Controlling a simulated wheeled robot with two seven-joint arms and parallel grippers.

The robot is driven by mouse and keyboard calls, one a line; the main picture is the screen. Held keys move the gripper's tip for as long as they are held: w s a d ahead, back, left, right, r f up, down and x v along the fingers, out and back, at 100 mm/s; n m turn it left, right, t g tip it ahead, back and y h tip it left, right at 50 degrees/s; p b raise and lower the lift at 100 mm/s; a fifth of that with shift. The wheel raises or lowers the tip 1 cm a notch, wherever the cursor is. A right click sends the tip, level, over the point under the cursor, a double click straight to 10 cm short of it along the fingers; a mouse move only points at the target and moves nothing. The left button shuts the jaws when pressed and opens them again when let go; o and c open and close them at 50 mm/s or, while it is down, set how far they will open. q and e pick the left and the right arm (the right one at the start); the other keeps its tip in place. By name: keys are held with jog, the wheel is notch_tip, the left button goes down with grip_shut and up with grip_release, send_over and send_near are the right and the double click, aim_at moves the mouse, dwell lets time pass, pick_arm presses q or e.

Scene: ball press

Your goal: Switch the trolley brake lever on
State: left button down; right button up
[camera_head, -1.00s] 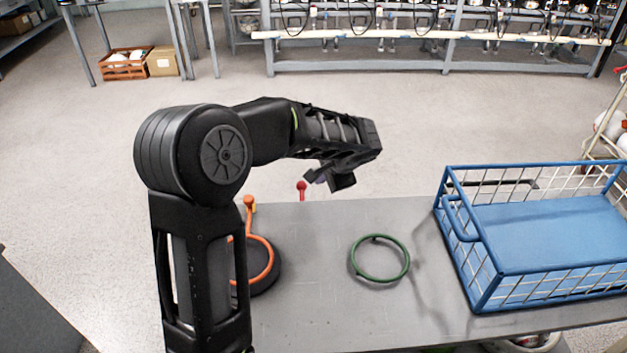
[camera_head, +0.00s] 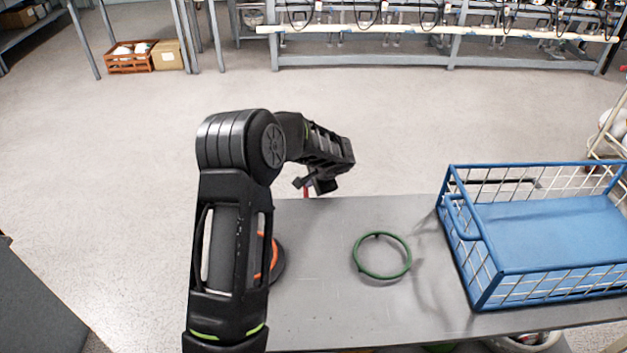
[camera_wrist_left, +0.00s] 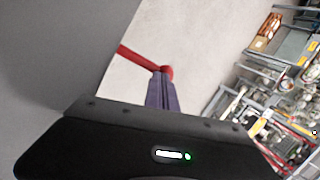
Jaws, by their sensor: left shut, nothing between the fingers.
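The red brake lever (camera_head: 306,192) stands at the far edge of the grey trolley top (camera_head: 325,250), mostly hidden by my left gripper (camera_head: 308,182). In the left wrist view the lever's red rod (camera_wrist_left: 140,58) runs from the trolley edge at upper left to a round red knob (camera_wrist_left: 167,72). The purple fingers of my left gripper (camera_wrist_left: 160,90) are shut and empty, their tips right at the knob. I cannot tell whether they touch it. My right gripper is not in view.
A green ring (camera_head: 382,256) lies on the trolley top. A blue wire basket (camera_head: 483,270) stands on its right side. An orange ring (camera_head: 275,258) on a dark disc (camera_head: 280,270) is partly hidden behind my left arm. The floor beyond the trolley is clear.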

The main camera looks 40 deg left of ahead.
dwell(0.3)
pick_arm(q)
jog(key=f+g+h+p, duration=0.1)
jog(key=w+a+f+g+h+p, duration=0.1)
jog(key=p, duration=0.1)
jog(key=w+f+g+h+p, duration=0.1)
jog(key=f, duration=0.1)
jog(key=shift+a, duration=0.35)
jog(key=b+x, duration=0.1)
jog(key=b, duration=0.1)
jog(key=b+x, duration=0.3)
jog(key=b, duration=0.1)
jog(key=shift+w+d+f, duration=0.3)
jog(key=shift+s+f, duration=0.1)
dwell(0.3)
